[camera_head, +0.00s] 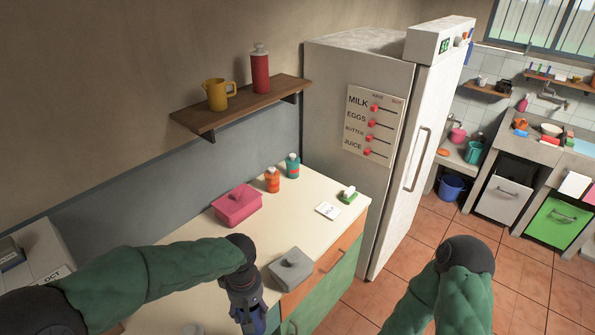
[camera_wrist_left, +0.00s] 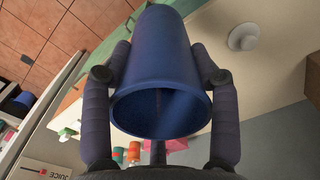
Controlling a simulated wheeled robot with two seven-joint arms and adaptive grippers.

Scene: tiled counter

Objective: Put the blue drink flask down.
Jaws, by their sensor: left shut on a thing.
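The blue drink flask (camera_wrist_left: 160,80) fills the middle of the left wrist view, between the two dark fingers of my left gripper (camera_wrist_left: 160,65). The fingers close on it from both sides. In the head view my left gripper (camera_head: 248,308) points down at the bottom edge, by the front of the cream counter (camera_head: 190,285). Only a small dark blue part of the flask (camera_head: 257,324) shows there. Whether its base touches anything is hidden. My right arm shows at the lower right, but its gripper is out of view.
On the counter stand a pink lidded box (camera_head: 237,205), an orange bottle (camera_head: 272,180), a teal bottle (camera_head: 292,166), a grey lidded box (camera_head: 291,268), a white card (camera_head: 327,210) and a green-and-white item (camera_head: 348,195). The fridge (camera_head: 380,150) stands beyond. Counter space between the boxes is clear.

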